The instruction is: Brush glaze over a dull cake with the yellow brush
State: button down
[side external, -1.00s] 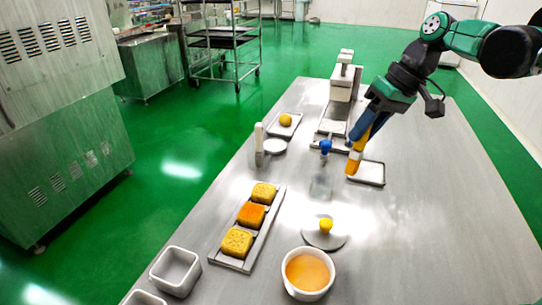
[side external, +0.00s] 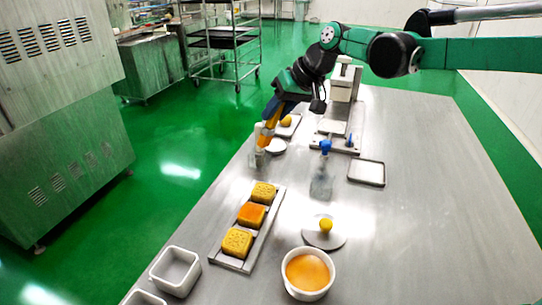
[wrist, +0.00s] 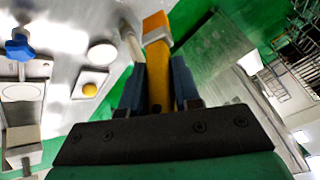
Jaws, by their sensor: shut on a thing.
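My gripper (wrist: 160,92) is shut on the yellow brush (wrist: 156,35), which also shows in the side view (side external: 263,136). The brush points down near the far left table edge, by a small white stand and a white disc. Three square cakes lie in a row on a grey tray (side external: 230,262). The near cake (side external: 237,242) and far cake (side external: 263,192) are dull yellow; the middle cake (side external: 251,215) has an orange, shinier top. A white bowl (side external: 288,287) of orange glaze (side external: 307,272) stands to the right of the near cake.
A lid with a yellow knob (side external: 326,225) lies behind the bowl. A clear bottle with a blue top (side external: 325,148) stands mid-table. An empty shallow tray (side external: 368,183) is to its right. Empty grey tins (side external: 175,270) stand at front left. The right of the table is clear.

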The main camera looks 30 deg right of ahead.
jog(key=shift+f, duration=0.75)
